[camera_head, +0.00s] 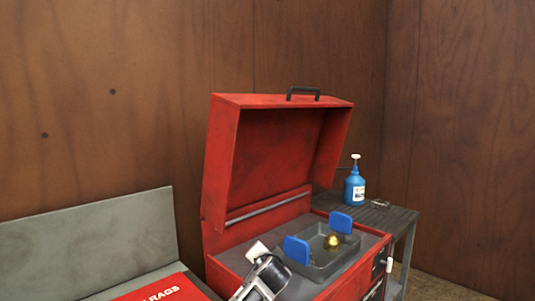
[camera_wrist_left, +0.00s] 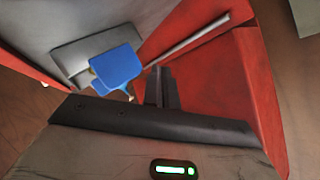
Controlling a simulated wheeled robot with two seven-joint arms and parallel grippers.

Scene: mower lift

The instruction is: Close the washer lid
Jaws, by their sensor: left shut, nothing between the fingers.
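The red parts washer (camera_head: 345,285) stands with its red lid (camera_head: 270,155) raised, leaning slightly back. A black handle (camera_head: 303,92) sits on the lid's top edge. In the basin is a grey tray (camera_head: 318,268) with two blue grips and a brass-coloured part (camera_head: 332,242) in it. My left gripper (camera_wrist_left: 160,88) is shut and empty. In the head view it is at the washer's front left, low beside the tray and apart from the lid's handle. The left wrist view also shows a blue grip (camera_wrist_left: 118,66) and red washer surfaces. My right gripper is not in view.
A blue pump bottle (camera_head: 354,187) stands on a dark side table (camera_head: 395,218) right of the washer. A red bin lettered RAGS (camera_head: 165,292) and a grey panel (camera_head: 100,245) are at left. Wooden walls close off the back and right. Space above the basin is clear.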

